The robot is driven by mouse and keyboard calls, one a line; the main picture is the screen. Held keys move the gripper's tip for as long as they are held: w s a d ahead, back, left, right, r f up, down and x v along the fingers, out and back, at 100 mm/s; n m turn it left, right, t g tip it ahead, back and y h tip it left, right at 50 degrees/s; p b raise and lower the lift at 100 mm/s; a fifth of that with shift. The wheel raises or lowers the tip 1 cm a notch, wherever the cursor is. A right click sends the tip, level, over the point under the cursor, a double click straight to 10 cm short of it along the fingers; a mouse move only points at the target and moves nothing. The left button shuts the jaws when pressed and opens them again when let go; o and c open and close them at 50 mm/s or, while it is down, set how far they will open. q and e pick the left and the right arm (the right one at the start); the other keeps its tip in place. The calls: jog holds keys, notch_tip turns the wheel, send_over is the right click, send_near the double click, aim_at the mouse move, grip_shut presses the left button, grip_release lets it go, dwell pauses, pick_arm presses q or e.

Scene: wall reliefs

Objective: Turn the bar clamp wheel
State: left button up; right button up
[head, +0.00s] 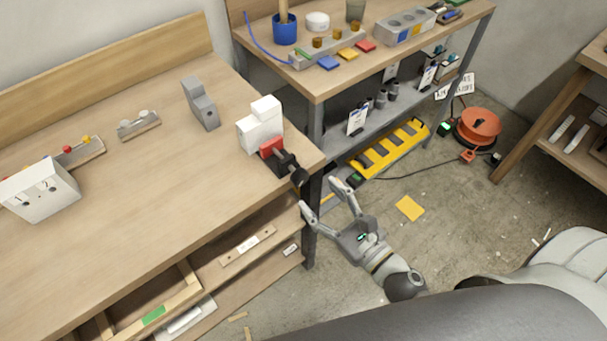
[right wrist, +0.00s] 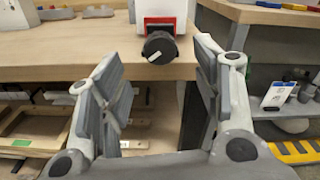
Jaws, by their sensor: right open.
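The bar clamp is red and black and sits at the right front corner of the wooden workbench (head: 130,190), against a white block (head: 261,125). Its black wheel (head: 299,177) sticks out past the bench edge. In the right wrist view the wheel (right wrist: 159,48) faces me, with a light mark on it and the red clamp body (right wrist: 160,22) behind. My right gripper (head: 322,192) is open and empty, just off the bench edge. In the right wrist view its fingers stand either side of the wheel's line, apart from it. My left gripper is not in view.
A grey block (head: 200,104) and a white box (head: 40,190) stand on the bench. An open drawer (head: 150,308) is below. A shelf unit (head: 318,90) with a blue cup (head: 285,29) stands behind. A yellow rack (head: 390,148) and orange cable reel (head: 478,127) lie beyond.

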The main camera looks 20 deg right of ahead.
aim_at(303, 180)
jog(key=p+x, duration=0.1)
jog(key=x, duration=0.4)
jog(key=shift+w+r+p, duration=0.15)
jog(key=shift+w+p, duration=0.05)
jog(key=shift+p, duration=0.15)
jog(key=shift+w+a, duration=0.3)
jog(key=shift+w, duration=0.35)
jog(key=c, duration=1)
jog(key=shift+m, duration=0.3)
